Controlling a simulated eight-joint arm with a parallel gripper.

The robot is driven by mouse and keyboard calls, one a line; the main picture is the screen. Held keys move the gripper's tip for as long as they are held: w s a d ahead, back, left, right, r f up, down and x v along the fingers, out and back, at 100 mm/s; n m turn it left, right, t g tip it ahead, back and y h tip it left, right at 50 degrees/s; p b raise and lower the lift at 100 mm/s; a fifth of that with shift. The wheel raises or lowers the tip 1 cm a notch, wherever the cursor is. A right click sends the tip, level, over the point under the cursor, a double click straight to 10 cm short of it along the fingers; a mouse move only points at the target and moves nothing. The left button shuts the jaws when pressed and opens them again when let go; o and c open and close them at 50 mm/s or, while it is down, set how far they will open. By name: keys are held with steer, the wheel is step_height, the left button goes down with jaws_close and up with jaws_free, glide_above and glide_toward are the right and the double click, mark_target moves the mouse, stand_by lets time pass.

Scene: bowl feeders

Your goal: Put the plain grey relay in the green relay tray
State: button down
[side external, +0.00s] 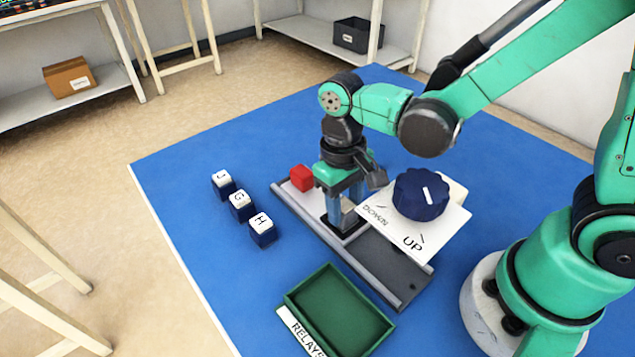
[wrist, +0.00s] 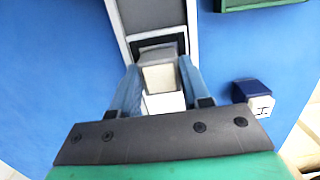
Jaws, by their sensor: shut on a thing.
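My gripper (side external: 343,212) points down over the grey track, its two blue fingers at a dark square frame on it. In the wrist view my gripper (wrist: 160,80) is shut on a pale grey block, the plain grey relay (wrist: 158,76), which sits between the fingers by the dark frame. I cannot tell whether it is clear of the frame. In the side view the fingers mostly hide it. The green relay tray (side external: 322,338) lies empty in front of the track; its edge also shows in the wrist view (wrist: 250,5).
A red block (side external: 301,177) sits at the track's (side external: 392,262) far end. A blue dial (side external: 421,194) on a white plate marked UP and DOWN stands right of my gripper. Several dark blue, white-topped lettered blocks (side external: 240,205) stand left. The blue mat (side external: 190,160) is otherwise largely clear.

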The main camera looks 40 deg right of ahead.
mark_target(345, 205)
step_height(345, 205, up, 19)
steer(key=s+a, duration=0.7)
steer(key=a, duration=0.3)
step_height(345, 205, down, 16)
steer(key=shift+w+r, duration=0.1)
steer(key=shift+f, duration=2.3)
steer(key=shift+f, duration=0.15)
steer(key=shift+c, duration=2.1)
jaws_free()
